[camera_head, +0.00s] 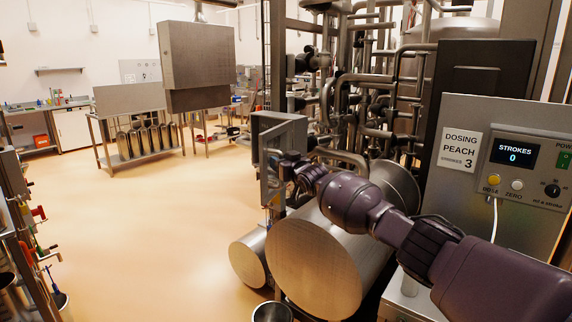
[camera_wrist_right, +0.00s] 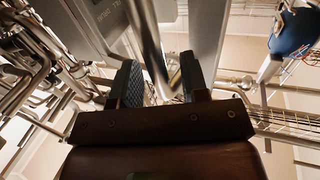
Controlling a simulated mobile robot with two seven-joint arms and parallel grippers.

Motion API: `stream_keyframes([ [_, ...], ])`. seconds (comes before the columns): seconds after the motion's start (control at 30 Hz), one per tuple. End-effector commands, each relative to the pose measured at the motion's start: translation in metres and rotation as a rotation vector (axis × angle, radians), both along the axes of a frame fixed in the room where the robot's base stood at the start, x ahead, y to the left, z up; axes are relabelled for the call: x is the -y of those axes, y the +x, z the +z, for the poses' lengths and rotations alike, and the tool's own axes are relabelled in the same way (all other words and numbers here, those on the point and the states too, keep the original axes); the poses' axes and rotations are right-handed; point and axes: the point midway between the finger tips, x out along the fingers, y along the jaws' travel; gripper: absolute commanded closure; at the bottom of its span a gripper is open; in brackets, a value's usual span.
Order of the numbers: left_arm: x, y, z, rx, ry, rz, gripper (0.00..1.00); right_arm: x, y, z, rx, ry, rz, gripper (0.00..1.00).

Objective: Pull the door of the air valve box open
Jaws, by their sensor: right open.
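The air valve box (camera_head: 272,121) is a small grey metal box in the middle of the head view, left of the pipework. Its door (camera_head: 290,137) is a grey panel that seems to stand at an angle to the box; my gripper partly covers it. My right arm reaches in from the right, and its gripper (camera_head: 278,160) is at the door. In the right wrist view the gripper (camera_wrist_right: 160,85) has its two dark fingers apart. A grey panel and a bar lie just beyond and between the fingertips; contact cannot be told. My left gripper is out of view.
A large steel cylinder (camera_head: 315,260) lies below my right arm, with a smaller one (camera_head: 249,259) beside it. Dense pipes (camera_head: 375,85) stand behind. The dosing control panel (camera_head: 510,170) is at the right. The floor (camera_head: 150,225) to the left is clear.

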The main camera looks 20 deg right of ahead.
Motion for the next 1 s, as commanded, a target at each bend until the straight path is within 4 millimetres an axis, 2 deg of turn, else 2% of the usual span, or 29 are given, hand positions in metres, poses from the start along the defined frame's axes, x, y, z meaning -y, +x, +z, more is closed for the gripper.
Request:
stream_keyframes([
  [0.27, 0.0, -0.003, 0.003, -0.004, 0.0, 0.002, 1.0, 0.002, -0.017, -0.002, -0.003, 0.003, 0.003, 0.59],
  [1.0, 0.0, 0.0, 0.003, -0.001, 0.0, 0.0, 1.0, 0.021, -0.096, 0.0, 0.001, 0.0, -0.001, 0.59],
])
